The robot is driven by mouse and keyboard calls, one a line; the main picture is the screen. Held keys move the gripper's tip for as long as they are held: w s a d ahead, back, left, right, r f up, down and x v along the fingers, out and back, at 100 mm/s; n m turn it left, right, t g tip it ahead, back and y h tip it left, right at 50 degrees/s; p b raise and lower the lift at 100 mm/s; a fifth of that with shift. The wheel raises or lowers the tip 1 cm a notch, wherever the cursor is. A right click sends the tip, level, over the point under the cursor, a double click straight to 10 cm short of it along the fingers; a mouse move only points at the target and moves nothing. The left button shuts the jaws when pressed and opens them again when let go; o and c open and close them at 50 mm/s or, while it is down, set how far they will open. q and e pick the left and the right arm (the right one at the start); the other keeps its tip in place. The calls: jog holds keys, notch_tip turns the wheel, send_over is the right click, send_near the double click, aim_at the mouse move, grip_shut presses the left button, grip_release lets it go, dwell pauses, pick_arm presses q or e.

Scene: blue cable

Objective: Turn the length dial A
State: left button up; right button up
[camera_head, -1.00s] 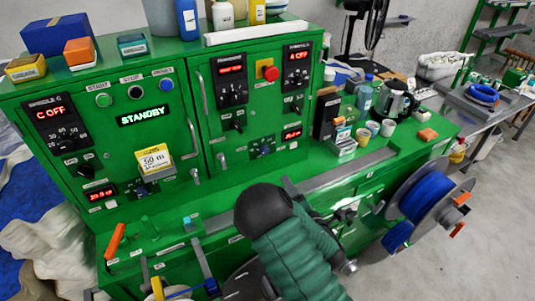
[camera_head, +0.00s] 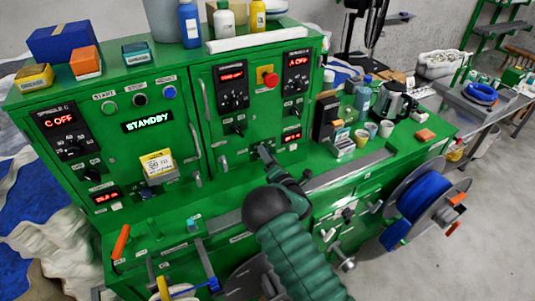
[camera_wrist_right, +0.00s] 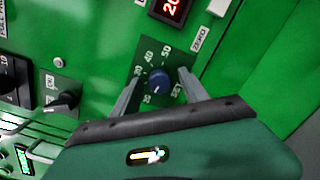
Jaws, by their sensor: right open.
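A blue round dial (camera_wrist_right: 157,81) with a number scale around it sits on a dark plate on the green panel. In the right wrist view my right gripper (camera_wrist_right: 158,84) is open, with one finger on each side of the dial. I cannot tell whether the fingers touch it. In the head view my right gripper (camera_head: 266,154) reaches the lower part of the right cabinet panel, and its fingers largely hide the dial there. My left gripper is not in view.
A red display (camera_wrist_right: 172,8) sits above the dial in the wrist view. A black knob (camera_wrist_right: 64,102) is to its left. In the head view, a door handle (camera_head: 222,163) and a red emergency button (camera_head: 268,77) are on the panel. A kettle (camera_head: 393,101) stands on the bench to the right.

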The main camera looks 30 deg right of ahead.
jog(key=shift+w, duration=0.1)
grip_shut()
dwell(0.3)
